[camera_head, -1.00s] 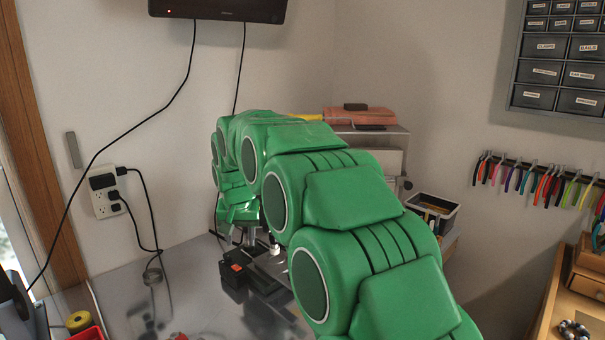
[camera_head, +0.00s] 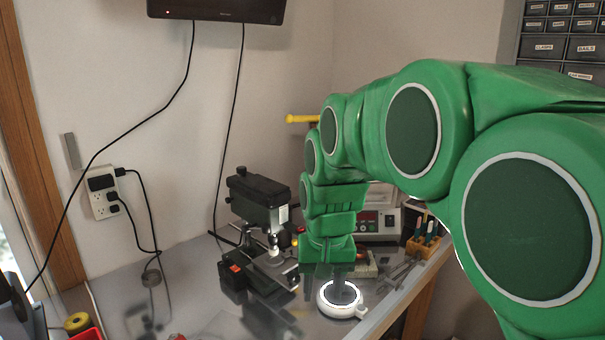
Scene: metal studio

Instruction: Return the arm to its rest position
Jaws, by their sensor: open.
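My green arm (camera_head: 415,130) reaches in from the right and bends down over the metal bench (camera_head: 190,300). My gripper (camera_head: 342,287) points down at its end, small and partly hard to make out. It is open. A white round ring-shaped object (camera_head: 358,310) with a small tab is at or just below the fingertips. I cannot tell whether they touch it. Nothing is seen held.
A black bench drill or microscope-like machine (camera_head: 258,200) stands just left of my forearm. A scale-like device (camera_head: 375,222) and a wooden tool holder (camera_head: 422,245) stand behind to the right. Cables (camera_head: 150,240) hang at the left wall.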

